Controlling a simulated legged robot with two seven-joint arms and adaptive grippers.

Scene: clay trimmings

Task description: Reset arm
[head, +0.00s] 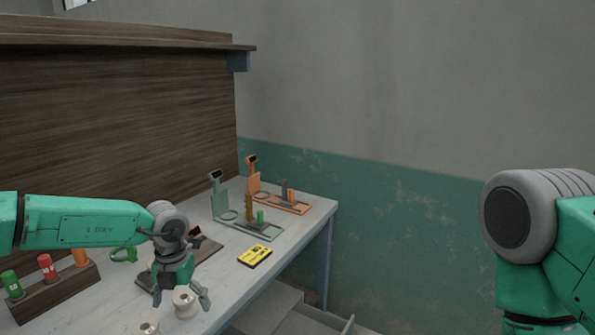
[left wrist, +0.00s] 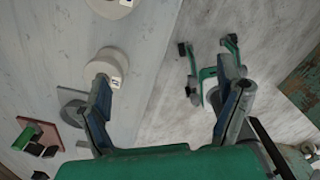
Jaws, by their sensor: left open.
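My left gripper (head: 182,297) is open over the front part of the workbench, pointing down. A cream spool-like piece (head: 185,302) shows by its fingers in the head view. In the left wrist view my left gripper (left wrist: 165,100) has its two fingers wide apart with nothing held between them. A round pale piece (left wrist: 107,64) shows at the left finger's tip there; I cannot tell whether they touch. My right arm (head: 540,240) is raised at the right of the head view, and its gripper is outside that view.
The workbench (head: 230,275) holds a wooden rack (head: 55,292) of coloured cylinders, a yellow box (head: 255,255), a green stand (head: 218,200), an orange stand (head: 252,178) and a second spool (head: 149,328). A wooden back panel (head: 110,110) rises behind. Open space lies right of the bench.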

